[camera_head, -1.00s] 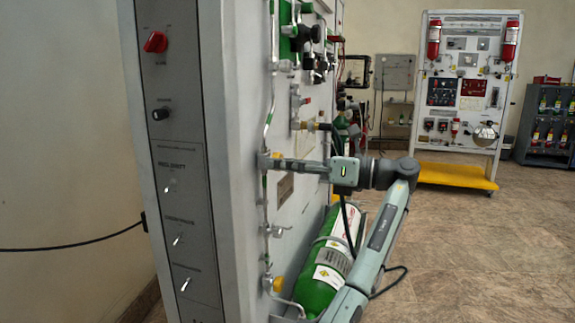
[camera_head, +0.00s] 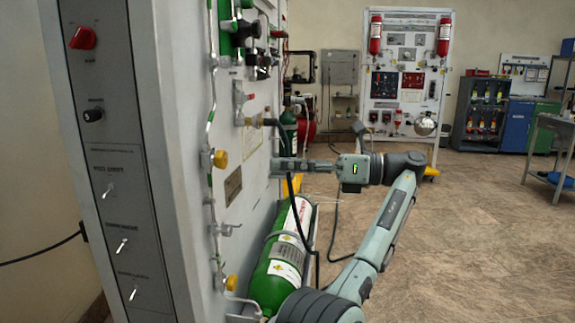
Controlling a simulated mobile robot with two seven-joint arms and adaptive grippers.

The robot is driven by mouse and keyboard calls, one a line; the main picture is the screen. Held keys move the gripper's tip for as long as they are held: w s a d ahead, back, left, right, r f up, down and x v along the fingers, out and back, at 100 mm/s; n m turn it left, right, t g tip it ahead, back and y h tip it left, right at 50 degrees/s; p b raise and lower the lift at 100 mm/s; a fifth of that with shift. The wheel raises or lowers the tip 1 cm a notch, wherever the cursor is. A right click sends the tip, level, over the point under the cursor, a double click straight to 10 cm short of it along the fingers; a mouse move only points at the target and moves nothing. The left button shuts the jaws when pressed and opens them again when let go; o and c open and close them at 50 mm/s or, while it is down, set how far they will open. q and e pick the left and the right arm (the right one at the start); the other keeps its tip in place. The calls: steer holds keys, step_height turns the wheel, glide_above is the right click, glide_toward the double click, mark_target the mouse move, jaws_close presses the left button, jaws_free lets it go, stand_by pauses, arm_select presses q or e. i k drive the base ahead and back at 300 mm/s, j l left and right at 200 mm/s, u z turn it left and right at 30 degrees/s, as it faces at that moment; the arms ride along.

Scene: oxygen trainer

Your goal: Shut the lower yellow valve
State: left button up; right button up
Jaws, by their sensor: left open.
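The lower yellow valve (camera_head: 231,283) is a small yellow knob low on the pipe along the panel's side face. An upper yellow valve (camera_head: 220,159) sits higher on the same pipe. My left gripper (camera_head: 274,167) is open and empty, its fingers pointing left toward the panel. In the picture it is right of the upper valve, apart from it, and well above the lower valve. Its depth from the panel face is hard to judge. My right gripper is not in view.
A grey lever fitting (camera_head: 226,229) lies between the yellow valves. Black hoses hang near my arm. Open floor (camera_head: 460,240) lies to the right.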

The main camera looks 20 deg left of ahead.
mark_target(232, 282)
steer(key=i+l, duration=0.1)
steer(key=l, duration=0.85)
steer(key=i+l, duration=0.15)
steer(key=l, duration=0.35)
